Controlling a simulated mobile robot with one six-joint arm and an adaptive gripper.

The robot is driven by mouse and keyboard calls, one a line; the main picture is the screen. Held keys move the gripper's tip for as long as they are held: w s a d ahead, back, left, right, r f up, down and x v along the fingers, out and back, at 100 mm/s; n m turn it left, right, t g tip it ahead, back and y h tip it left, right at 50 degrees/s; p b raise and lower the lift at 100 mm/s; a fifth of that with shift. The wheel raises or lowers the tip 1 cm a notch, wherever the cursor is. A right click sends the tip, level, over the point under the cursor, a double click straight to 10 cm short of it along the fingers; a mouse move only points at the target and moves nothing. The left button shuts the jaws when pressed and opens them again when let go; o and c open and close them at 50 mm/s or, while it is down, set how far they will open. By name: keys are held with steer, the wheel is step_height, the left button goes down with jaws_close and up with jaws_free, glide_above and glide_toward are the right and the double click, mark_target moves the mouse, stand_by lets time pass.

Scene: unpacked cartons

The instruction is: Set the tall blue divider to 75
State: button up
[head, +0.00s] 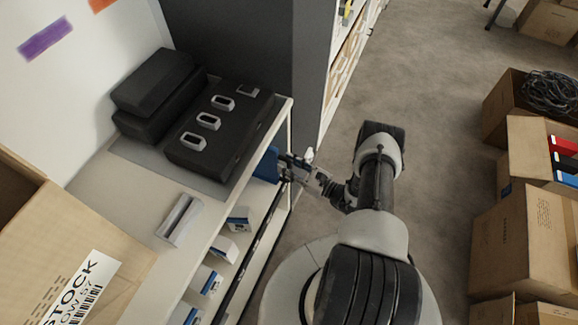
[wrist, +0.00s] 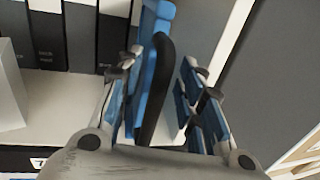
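The tall blue divider (head: 266,165) stands at the shelf's front edge beneath the black case in the head view, partly hidden by the shelf top. In the wrist view the blue divider (wrist: 155,45) runs between my fingers, with a dark curved part on its right side. My gripper (head: 287,165) is at the divider's front edge. In the wrist view my gripper (wrist: 162,60) is open around it, with a clear gap to the right finger and the left finger close. Whether the left finger touches cannot be told. The scale reading at the divider is hidden.
A dark strip with a white label (wrist: 38,162) runs along the shelf front. Dark upright files (wrist: 82,35) stand behind. A black case (head: 222,130) lies on the shelf top. Open cartons (head: 520,235) stand right; the floor between is clear.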

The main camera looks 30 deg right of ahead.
steer(key=shift+w, duration=0.1)
steer(key=shift+c, duration=0.5)
jaws_close()
